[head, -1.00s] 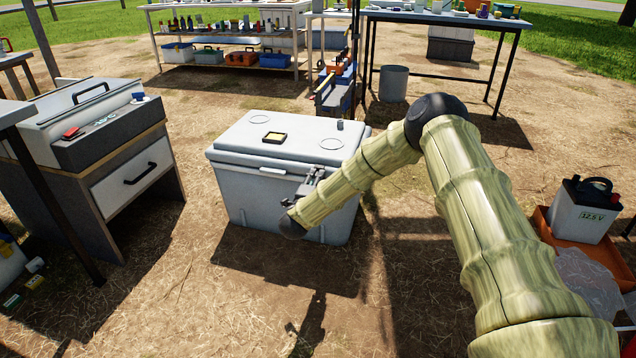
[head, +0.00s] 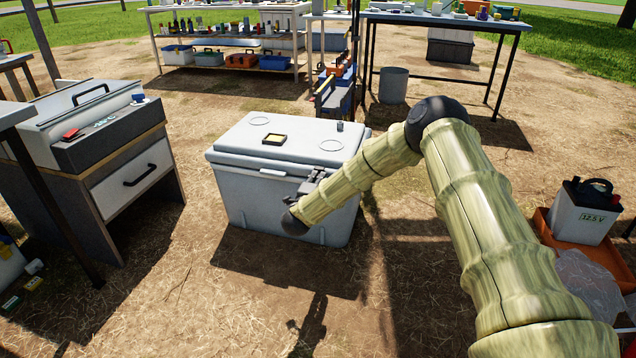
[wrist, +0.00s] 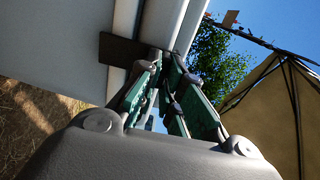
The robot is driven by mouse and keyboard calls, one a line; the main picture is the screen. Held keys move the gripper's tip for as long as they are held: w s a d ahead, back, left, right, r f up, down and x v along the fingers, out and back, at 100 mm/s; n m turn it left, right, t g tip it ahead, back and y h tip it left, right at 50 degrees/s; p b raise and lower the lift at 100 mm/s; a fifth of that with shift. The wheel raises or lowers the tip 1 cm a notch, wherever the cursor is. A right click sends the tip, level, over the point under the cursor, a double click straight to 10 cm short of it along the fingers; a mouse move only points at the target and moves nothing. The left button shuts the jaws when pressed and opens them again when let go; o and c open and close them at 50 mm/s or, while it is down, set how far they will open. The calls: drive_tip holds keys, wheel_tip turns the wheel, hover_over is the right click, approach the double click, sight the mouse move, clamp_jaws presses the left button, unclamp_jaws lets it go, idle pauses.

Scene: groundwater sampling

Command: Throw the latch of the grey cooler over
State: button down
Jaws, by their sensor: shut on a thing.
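The grey cooler (head: 255,203) stands on the ground with its lid (head: 300,135) down. My gripper (head: 317,177) is at the right part of its front, just below the lid edge. In the wrist view my gripper (wrist: 165,58) has its fingers closed together at a dark flat piece, which looks like the latch (wrist: 120,49), against the pale cooler wall. The fingers hide part of this piece, and its exact angle is hard to tell. In the head view my arm and gripper cover it.
A small yellow-topped box (head: 273,139) and a dark knob (head: 340,126) are on the lid. A grey drawer unit (head: 130,180) stands at left. A battery (head: 583,212) sits in an orange tray at right. Bare ground lies in front of the cooler.

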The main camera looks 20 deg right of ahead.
drive_tip(key=shift+s+a+f+b, duration=0.25)
drive_tip(key=shift+f+b, duration=0.3)
drive_tip(key=shift+b, duration=0.05)
drive_tip(key=c, duration=2.2)
unclamp_jaws()
drive_tip(key=shift+s+a+f+t+h+b, duration=0.3)
drive_tip(key=shift+s+f+t+b, duration=0.15)
drive_tip(key=shift+s+b, duration=0.05)
drive_tip(key=shift+s+a+f+t+h+b, duration=0.3)
drive_tip(key=shift+s+f+t+b, duration=0.1)
drive_tip(key=shift+s+t+b, duration=0.1)
drive_tip(key=shift+f+b, duration=0.65)
drive_tip(key=shift+b, duration=0.05)
drive_tip(key=o, duration=0.4)
drive_tip(key=shift+s+a+f+t+h+b, duration=0.15)
drive_tip(key=shift+f+t+h+b, duration=0.2)
drive_tip(key=shift+f+b, duration=0.25)
drive_tip(key=shift+s+f+t+h+b, duration=0.15)
drive_tip(key=shift+f+t+h+b, duration=0.15)
drive_tip(key=shift+f+b, duration=0.2)
drive_tip(key=shift+o, duration=0.5)
drive_tip(key=shift+s+a+f+t+b, duration=0.1)
drive_tip(key=shift+s+t+b, duration=0.05)
drive_tip(key=shift+t+b, duration=0.2)
drive_tip(key=shift+c, duration=0.2)
